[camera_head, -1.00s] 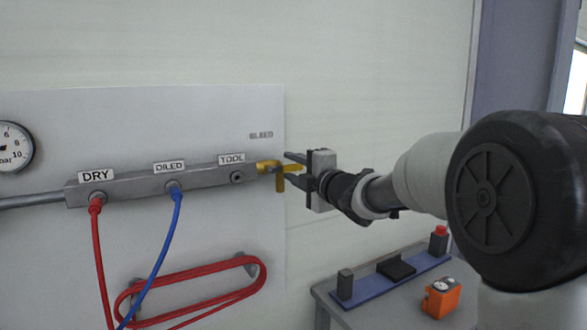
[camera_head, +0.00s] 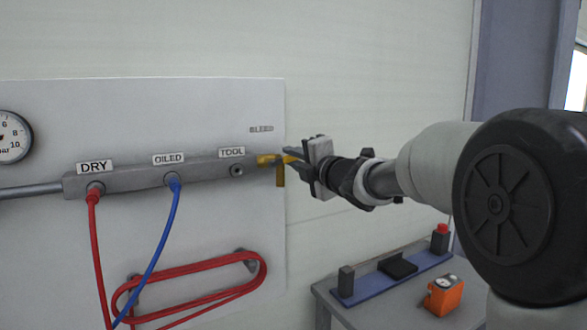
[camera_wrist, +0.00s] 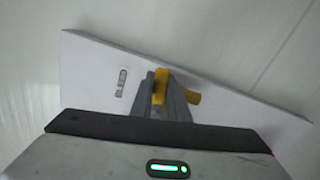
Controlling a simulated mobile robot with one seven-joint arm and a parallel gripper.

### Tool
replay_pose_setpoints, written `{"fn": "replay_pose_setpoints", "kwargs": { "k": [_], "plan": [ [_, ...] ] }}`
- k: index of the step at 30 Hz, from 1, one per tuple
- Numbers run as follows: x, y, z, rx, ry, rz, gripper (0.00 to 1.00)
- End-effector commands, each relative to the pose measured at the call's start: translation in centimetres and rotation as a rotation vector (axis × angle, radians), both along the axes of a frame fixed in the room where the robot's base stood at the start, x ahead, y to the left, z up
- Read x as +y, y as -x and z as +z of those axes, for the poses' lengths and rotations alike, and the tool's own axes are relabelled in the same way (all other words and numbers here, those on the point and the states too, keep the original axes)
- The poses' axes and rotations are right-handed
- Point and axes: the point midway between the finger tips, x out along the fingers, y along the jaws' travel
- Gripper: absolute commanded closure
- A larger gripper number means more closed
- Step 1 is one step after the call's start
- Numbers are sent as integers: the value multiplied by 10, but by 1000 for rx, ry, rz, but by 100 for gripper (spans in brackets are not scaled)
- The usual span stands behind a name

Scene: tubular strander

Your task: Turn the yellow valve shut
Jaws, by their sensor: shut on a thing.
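The yellow valve (camera_head: 280,176) sits at the right end of the grey manifold (camera_head: 205,175), beside the TOOL port and below the BLEED label. Part of it points down in the head view. My gripper (camera_head: 297,160) reaches in from the right and is shut on the yellow valve's handle. In the wrist view the yellow valve (camera_wrist: 161,86) shows between and behind the grey fingers (camera_wrist: 165,100), with a yellow stub to the right. The fingers hide part of the handle.
A red hose (camera_head: 94,240) and a blue hose (camera_head: 163,235) hang from the DRY and OILED ports. A coiled red hose (camera_head: 255,262) hangs below. A pressure gauge (camera_head: 10,137) is at far left. A bench (camera_head: 385,315) at lower right holds an orange device (camera_head: 444,295).

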Motion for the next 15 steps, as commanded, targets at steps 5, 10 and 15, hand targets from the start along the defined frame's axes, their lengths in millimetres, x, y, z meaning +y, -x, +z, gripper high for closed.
{"fn": "replay_pose_setpoints", "kwargs": {
  "k": [5,10,15],
  "plan": [
    [2,2,5,-95,134,0,100],
    [5,4,12,-185,270,1,100],
    [9,7,20,-276,404,0,100]
  ]
}}
